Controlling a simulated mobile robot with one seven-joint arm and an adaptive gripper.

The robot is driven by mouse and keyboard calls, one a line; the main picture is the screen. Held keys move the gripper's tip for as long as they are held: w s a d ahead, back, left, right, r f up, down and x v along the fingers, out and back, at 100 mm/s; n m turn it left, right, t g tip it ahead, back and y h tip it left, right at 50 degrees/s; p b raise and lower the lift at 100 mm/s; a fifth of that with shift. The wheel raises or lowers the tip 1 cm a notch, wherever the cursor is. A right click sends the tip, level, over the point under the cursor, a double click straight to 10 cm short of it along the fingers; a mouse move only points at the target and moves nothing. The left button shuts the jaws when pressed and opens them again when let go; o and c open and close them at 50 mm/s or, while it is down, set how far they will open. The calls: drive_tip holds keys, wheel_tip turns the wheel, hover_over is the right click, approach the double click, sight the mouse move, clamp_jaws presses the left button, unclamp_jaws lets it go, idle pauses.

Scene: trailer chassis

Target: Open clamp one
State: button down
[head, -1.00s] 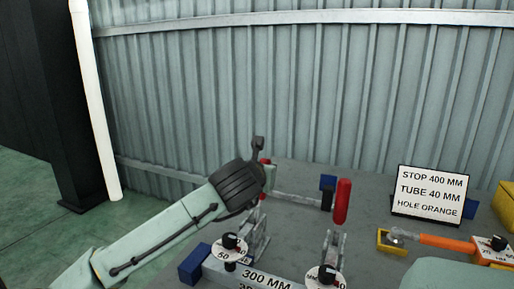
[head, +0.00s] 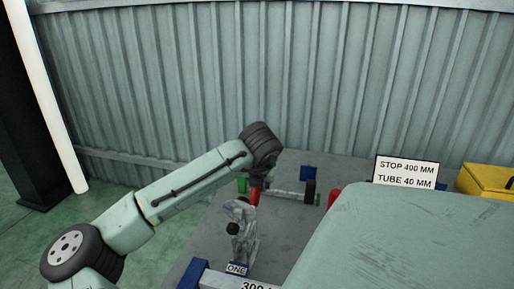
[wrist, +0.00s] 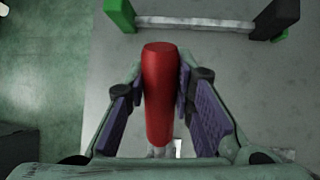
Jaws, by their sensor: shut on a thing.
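Clamp one (head: 242,228) is a grey metal toggle clamp with a red handle, standing behind a small "ONE" label (head: 236,269). Its red handle (wrist: 158,95) stands up between the purple pads of my gripper (wrist: 160,100) in the wrist view. My gripper is shut on this handle, with the handle's top end showing past the pads. In the head view only a short piece of the red handle (head: 255,196) shows under my dark wrist, and the fingers are mostly hidden. The clamp's base is mostly hidden in the wrist view.
A grey bar (head: 288,192) with dark and green ends lies behind the clamp. Another red handle (head: 334,197) shows at the right, partly covered. A sign (head: 405,172) and a yellow box (head: 487,181) stand at the back right. A corrugated wall (head: 300,80) closes the back.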

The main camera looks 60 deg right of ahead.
drive_tip(key=shift+f, duration=0.15)
drive_tip(key=c, duration=1.3)
unclamp_jaws()
drive_tip(key=shift+c, duration=0.2)
drive_tip(key=v, duration=1.2)
drive_tip(key=shift+w+d, duration=0.1)
drive_tip(key=shift+d, duration=0.1)
